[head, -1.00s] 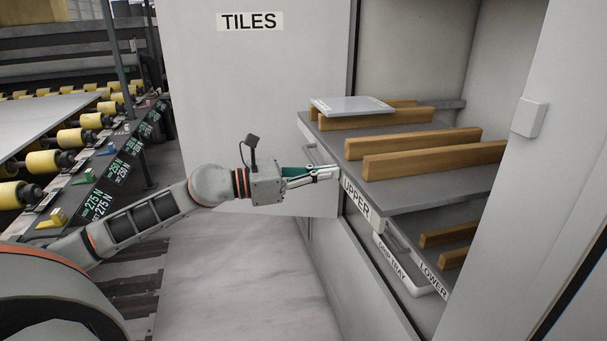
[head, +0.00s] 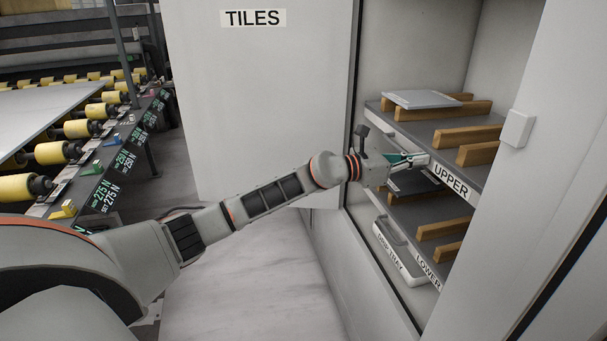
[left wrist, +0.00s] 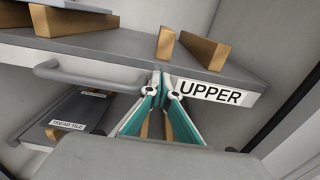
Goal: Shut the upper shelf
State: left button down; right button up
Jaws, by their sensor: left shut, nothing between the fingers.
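The upper shelf (head: 474,160) is a grey board with wooden bars and a white front edge labelled UPPER. It sits within the cabinet in the head view. In the left wrist view, the upper shelf (left wrist: 130,55) shows a grey bar handle left of its label. My left gripper (head: 424,160) is shut and empty, its fingertips at the shelf's front edge just left of the label. In the left wrist view the fingers (left wrist: 162,82) meet at that edge, right of the handle; firm contact cannot be told. My right gripper is not in view.
The lower shelf (head: 430,262) and a drip tray (head: 392,250) are below. A cabinet door marked TILES (head: 270,110) stands open at left. A roller conveyor (head: 75,130) is at far left.

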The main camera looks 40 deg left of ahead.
pick_arm(q)
jog(key=shift+x, duration=1.45)
jog(key=shift+r, duration=0.15)
jog(key=shift+a, duration=0.1)
